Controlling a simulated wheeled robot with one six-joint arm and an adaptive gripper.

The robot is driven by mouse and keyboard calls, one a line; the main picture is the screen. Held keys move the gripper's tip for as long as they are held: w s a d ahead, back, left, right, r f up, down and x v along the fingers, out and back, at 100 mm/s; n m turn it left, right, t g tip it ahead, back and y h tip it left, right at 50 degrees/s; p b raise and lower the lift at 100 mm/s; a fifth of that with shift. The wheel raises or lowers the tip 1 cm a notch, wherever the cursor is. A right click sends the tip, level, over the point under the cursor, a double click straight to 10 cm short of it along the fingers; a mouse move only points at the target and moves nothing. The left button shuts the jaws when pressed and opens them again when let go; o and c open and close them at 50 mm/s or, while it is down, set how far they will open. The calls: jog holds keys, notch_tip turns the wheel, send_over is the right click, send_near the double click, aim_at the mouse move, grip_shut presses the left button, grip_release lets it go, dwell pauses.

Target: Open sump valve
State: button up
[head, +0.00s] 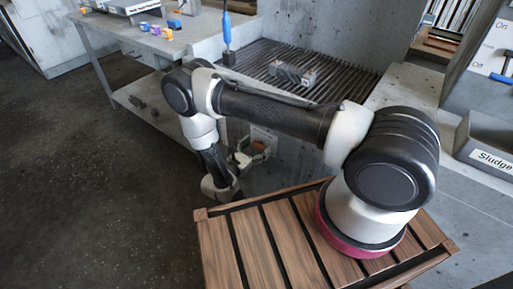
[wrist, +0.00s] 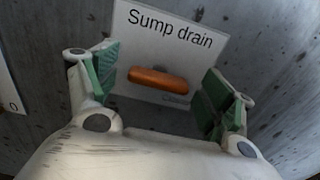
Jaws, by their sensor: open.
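The sump valve shows in the wrist view as an orange bar handle (wrist: 157,79) on a white plate labelled "Sump drain" (wrist: 180,40). The handle lies roughly level, tilted slightly down to the right. My gripper (wrist: 160,84) is open, with one green-padded finger on each side of the handle. Gaps show between the handle ends and both fingers, and nothing is held.
A grated bench (head: 335,62) holding a metal block (head: 293,73) is above the valve. A blue-handled tool (head: 227,30) stands at its left. A side table (head: 130,38) with small coloured pieces is at upper left. A "Sludge" bin (head: 490,150) is at right. Left floor is clear.

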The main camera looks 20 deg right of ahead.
jog(key=c, duration=1)
jog(key=shift+n, duration=0.3)
jog(key=n, duration=0.4)
jog(key=shift+w, duration=0.1)
jog(key=n, duration=0.5)
jog(key=shift+a+f, duration=0.1)
jog(key=shift+w+f+n, duration=0.1)
jog(key=shift+n, duration=1.95)
jog(key=shift+f+n, duration=0.1)
jog(key=shift+n, duration=1.95)
